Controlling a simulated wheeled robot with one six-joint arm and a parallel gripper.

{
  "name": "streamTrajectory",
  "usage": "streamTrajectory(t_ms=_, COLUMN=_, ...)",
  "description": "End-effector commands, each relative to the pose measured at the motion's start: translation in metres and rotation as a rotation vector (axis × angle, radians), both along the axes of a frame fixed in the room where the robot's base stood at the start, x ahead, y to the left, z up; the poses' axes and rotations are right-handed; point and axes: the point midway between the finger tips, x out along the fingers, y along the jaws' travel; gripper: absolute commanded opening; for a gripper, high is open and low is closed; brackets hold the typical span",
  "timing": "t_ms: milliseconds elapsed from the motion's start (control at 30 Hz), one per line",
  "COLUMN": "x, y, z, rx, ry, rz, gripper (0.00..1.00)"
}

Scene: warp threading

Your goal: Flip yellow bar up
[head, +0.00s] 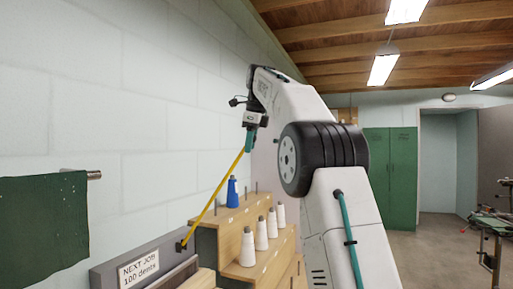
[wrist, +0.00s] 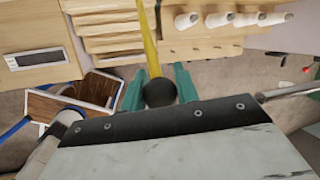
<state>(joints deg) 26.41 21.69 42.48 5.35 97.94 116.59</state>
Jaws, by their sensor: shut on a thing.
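The yellow bar (head: 213,200) is a thin rod that rises at a tilt from a dark pivot (head: 180,246) on a grey box. Its upper end meets my gripper (head: 249,139) in the head view. In the wrist view the yellow bar (wrist: 150,38) runs up from a dark round knob (wrist: 159,93). The teal fingers of my gripper (wrist: 159,88) stand on both sides of the knob and are shut on this end of the bar.
A grey box with a "NEXT JOB 100 dents" sign (head: 140,268) stands by the wall. A stepped wooden rack (head: 235,272) holds white thread cones (head: 247,247) and a blue one (head: 232,192). A green cloth (head: 40,222) hangs at left. Green lockers (head: 388,170) stand behind.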

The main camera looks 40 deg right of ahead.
Motion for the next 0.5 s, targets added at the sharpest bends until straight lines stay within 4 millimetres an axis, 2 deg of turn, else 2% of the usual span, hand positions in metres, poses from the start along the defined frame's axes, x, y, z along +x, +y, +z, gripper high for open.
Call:
streamTrajectory(t_ms=300, x=0.0004, y=-0.0002, z=-0.0024, rx=0.011, ry=0.005, rz=0.003, gripper=0.00)
streamTrajectory(t_ms=333, x=0.0003, y=-0.0004, z=-0.0025, rx=0.011, ry=0.005, rz=0.003, gripper=0.33)
streamTrajectory(t_ms=400, x=0.0001, y=-0.0012, z=-0.0023, rx=0.010, ry=0.004, rz=0.002, gripper=0.52)
streamTrajectory(t_ms=500, x=-0.0010, y=-0.0036, z=-0.0018, rx=0.008, ry=0.004, rz=-0.002, gripper=0.52)
